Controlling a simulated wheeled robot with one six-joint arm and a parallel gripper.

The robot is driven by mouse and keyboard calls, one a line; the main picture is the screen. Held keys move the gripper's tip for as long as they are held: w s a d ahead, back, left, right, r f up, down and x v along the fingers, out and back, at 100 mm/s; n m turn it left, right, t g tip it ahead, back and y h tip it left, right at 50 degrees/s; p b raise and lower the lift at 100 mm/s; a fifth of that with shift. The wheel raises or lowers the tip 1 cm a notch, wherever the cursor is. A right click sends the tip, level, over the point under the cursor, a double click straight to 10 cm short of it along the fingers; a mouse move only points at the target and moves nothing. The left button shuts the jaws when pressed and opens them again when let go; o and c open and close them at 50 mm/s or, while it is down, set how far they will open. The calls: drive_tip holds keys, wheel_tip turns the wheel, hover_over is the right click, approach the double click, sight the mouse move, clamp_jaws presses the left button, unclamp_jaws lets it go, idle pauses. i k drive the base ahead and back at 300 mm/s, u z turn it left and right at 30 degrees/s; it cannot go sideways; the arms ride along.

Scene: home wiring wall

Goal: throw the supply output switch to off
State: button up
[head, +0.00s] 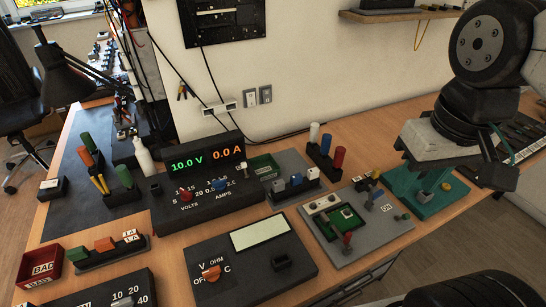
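The power supply (165,215) is a black box left of centre on the bench. My gripper (430,146) is at the upper right, far from the supply, above a teal fixture. Its fingertips are not clearly visible.
A meter with an orange knob (211,273) lies in front of the supply. Grey, white and blue blocks (295,182) stand to its right, near a grey board (375,228). Screwdrivers (88,148) and a white bottle (143,156) stand to its left. A wall is behind.

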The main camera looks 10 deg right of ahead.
sight(243, 165)
drive_tip(key=z, duration=0.05)
drive_tip(key=k, duration=0.9)
drive_tip(key=u, duration=1.1)
drive_tip(key=i, duration=1)
drive_tip(key=z, duration=0.05)
